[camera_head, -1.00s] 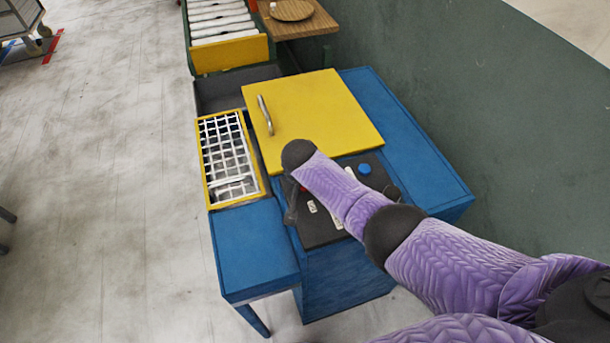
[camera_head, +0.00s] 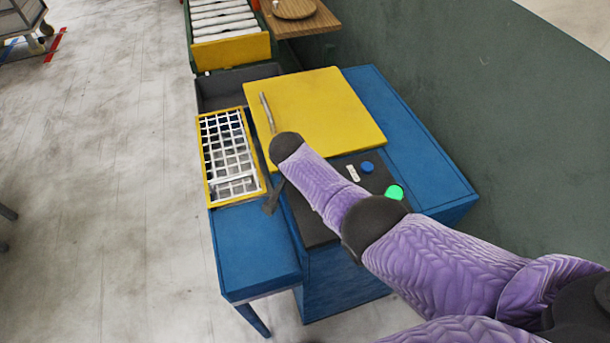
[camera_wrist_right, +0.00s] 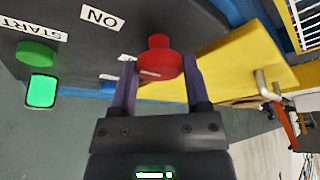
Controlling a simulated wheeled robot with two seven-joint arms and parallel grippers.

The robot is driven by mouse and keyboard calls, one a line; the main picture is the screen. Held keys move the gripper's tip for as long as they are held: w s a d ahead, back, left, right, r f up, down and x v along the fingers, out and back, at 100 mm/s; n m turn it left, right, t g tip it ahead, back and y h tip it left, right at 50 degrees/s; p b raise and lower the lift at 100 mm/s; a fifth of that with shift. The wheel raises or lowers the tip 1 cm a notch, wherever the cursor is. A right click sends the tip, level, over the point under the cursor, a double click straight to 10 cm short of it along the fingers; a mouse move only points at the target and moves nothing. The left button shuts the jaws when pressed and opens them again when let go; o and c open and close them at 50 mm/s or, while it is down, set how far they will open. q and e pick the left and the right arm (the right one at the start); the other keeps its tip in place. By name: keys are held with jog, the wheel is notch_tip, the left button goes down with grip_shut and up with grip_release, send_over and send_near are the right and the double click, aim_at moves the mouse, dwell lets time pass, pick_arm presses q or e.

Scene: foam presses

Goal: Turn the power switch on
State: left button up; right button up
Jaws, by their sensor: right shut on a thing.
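The power switch is a red knob (camera_wrist_right: 158,63) on a dark panel, beside a white label reading ON, in the right wrist view. My right gripper (camera_wrist_right: 160,72) is shut on the red knob, with one finger on each side of it. In the head view my right gripper (camera_head: 272,196) is at the left edge of the dark control panel (camera_head: 318,228), and my own arm hides the knob there. A green lamp (camera_head: 395,192) glows on the panel; a lit green square (camera_wrist_right: 41,90) shows in the wrist view. My left gripper is not in view.
A green button (camera_wrist_right: 35,53) with a START label is on the panel. A blue button (camera_head: 367,167) sits behind my forearm. The yellow lid (camera_head: 318,110) with its handle (camera_head: 267,112) lies beyond, and a white grid in a yellow frame (camera_head: 204,165) lies left.

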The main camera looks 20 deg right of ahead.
jog(key=o, duration=1.3)
jog(key=p+v, duration=0.5)
jog(key=v, duration=0.5)
jog(key=shift+p, duration=0.4)
